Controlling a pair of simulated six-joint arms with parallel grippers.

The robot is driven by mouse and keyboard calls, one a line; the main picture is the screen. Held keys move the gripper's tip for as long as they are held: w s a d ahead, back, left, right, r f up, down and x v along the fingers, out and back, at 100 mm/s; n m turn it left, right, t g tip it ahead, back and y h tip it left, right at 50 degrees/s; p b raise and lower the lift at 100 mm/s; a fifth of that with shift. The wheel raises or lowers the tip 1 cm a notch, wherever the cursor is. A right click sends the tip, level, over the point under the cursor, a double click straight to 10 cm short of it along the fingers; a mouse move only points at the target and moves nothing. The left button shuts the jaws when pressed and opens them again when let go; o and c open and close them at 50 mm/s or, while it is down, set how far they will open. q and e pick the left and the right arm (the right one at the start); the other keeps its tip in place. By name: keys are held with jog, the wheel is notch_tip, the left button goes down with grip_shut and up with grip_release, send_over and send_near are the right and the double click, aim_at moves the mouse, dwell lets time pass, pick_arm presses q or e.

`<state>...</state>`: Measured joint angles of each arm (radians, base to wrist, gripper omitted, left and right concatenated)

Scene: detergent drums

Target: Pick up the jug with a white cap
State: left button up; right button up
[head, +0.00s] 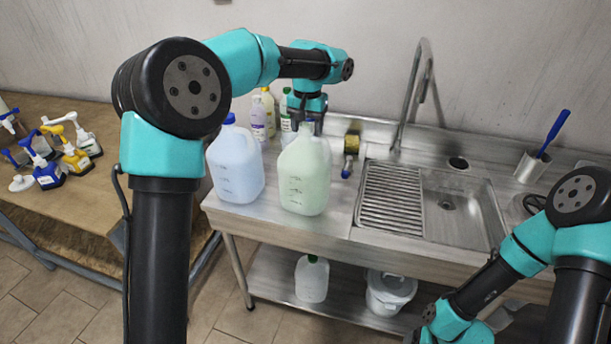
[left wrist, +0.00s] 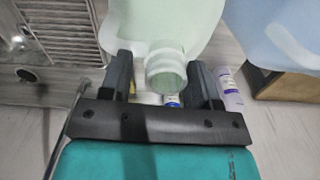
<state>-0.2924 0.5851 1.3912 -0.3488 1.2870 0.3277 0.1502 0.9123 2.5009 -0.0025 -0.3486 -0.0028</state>
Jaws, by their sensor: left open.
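A pale green translucent jug (head: 303,180) stands upright on the steel counter (head: 335,225). In the left wrist view the green jug (left wrist: 150,22) has its pale round neck (left wrist: 166,75) pointing toward me. The neck looks open, and I make out no clear white cap. My left gripper (head: 307,122) is open above and behind this jug. In the left wrist view its fingers (left wrist: 162,85) are on either side of the neck, with gaps visible. A pale blue jug (head: 235,165) with a blue cap (head: 229,119) stands close on the left. My right gripper is out of view.
Small bottles (head: 259,118) stand behind the jugs. A sponge (head: 352,144), sink (head: 455,210) and tap (head: 410,95) lie to the right. A green-capped jug (head: 312,282) and white bucket (head: 388,292) sit on the lower shelf. Pump bottles (head: 75,155) stand on the wooden table.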

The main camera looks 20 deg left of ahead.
pick_arm(q)
jog(key=shift+f, duration=0.25)
jog(key=shift+c, duration=0.4)
grip_shut()
dwell(0.4)
jog(key=shift+r, duration=1.8)
jog(key=s+d+r, duration=0.1)
jog(key=s+d, duration=0.3)
jog(key=s, duration=1.1)
jog(key=shift+s+d+r, duration=0.15)
jog(key=shift+s+r, duration=0.05)
jog(key=shift+s, duration=0.05)
